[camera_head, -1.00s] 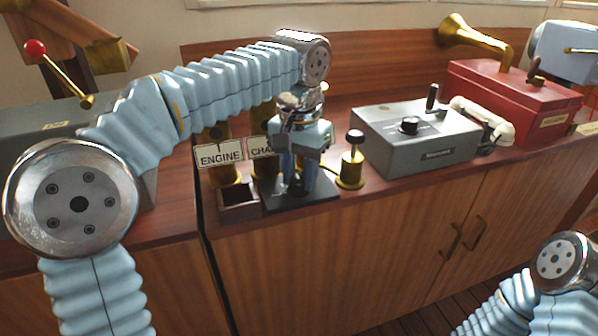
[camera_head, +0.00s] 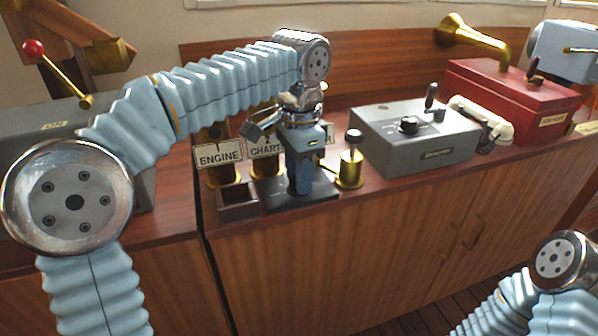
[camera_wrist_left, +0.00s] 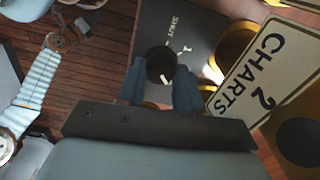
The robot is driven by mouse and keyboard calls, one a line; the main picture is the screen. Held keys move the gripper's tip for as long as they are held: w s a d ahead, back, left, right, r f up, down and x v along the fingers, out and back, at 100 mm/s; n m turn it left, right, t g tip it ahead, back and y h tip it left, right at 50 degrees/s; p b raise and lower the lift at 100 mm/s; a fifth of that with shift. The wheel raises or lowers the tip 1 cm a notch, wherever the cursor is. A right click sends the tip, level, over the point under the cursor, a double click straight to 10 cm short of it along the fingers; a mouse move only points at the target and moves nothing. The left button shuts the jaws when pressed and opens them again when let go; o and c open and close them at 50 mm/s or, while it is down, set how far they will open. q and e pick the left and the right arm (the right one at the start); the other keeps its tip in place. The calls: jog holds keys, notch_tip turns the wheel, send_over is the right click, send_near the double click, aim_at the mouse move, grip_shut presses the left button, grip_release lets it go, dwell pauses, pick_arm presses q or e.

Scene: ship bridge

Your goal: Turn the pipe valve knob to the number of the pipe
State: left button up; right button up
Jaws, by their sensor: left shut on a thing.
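The valve knob (camera_wrist_left: 158,62) is a black round knob with a white pointer mark, on a dark plate (camera_wrist_left: 205,22) lettered "SHUT" and "1"; other marks there are hidden. The plate (camera_head: 328,191) lies on the counter in the head view, where the gripper hides the knob. My left gripper (camera_head: 301,188) points down onto it. In the left wrist view its blue fingers (camera_wrist_left: 160,80) are shut on the knob's sides. The white mark faces the lower right of that picture, away from "SHUT". Brass pipes carry signs: "ENGINE" (camera_head: 219,155), "CHARTS" with a 2 (camera_head: 265,146), and a third mostly hidden.
A small open wooden box (camera_head: 238,205) sits left of the plate. A brass post with a black knob (camera_head: 352,160) stands close on the right. Beyond it are a grey console (camera_head: 436,157) and a red box (camera_head: 520,100). My right arm shows at lower right.

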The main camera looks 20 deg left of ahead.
dwell(0.4)
pick_arm(q)
jog(key=o, duration=1)
jog(key=shift+o, duration=0.2)
